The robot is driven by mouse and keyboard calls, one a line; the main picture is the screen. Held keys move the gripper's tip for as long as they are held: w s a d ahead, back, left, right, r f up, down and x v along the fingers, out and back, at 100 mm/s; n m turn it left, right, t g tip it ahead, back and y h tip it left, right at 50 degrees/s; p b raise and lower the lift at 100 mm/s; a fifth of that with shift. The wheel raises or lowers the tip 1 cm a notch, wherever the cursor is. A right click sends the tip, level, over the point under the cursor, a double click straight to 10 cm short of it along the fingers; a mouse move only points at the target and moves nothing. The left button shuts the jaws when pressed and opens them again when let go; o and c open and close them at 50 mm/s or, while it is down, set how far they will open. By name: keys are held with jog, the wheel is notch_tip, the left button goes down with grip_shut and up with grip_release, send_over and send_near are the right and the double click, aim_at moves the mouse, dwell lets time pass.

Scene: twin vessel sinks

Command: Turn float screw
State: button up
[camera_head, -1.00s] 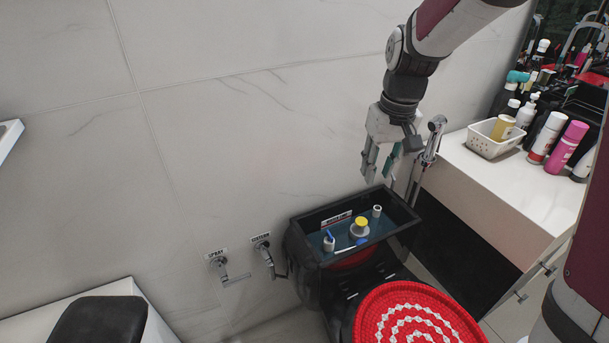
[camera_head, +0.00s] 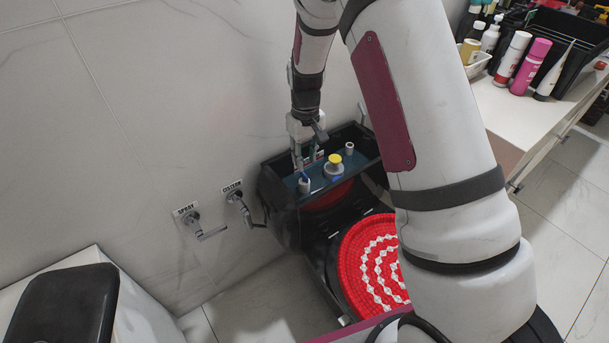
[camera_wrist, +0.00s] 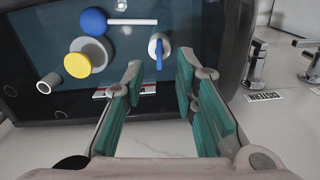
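The float screw, a thin blue piece (camera_wrist: 159,55) on top of a white cylinder, stands inside the open black cistern (camera_head: 278,205). In the head view the blue piece and its white cylinder (camera_head: 304,186) are at the cistern's left end. My gripper (camera_wrist: 160,76) is open and empty, with teal pads on its fingers. In the wrist view the blue piece lies just beyond the gap between the fingertips. In the head view my gripper (camera_head: 304,163) is over the cistern's left part, close above the screw; I cannot tell whether it touches.
The cistern also holds a yellow-topped valve (camera_wrist: 78,64), a blue ball (camera_wrist: 93,21) with a white rod and a white tube (camera_head: 350,149). Its rim surrounds them. Two wall taps (camera_head: 236,196) are left of it. A red lid (camera_head: 370,260) is in front; a counter with bottles is right.

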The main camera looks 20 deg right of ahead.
aim_at(306, 176)
notch_tip(306, 176, down, 7)
jog(key=shift+r+b, duration=0.15)
jog(key=shift+b, duration=0.45)
grip_shut()
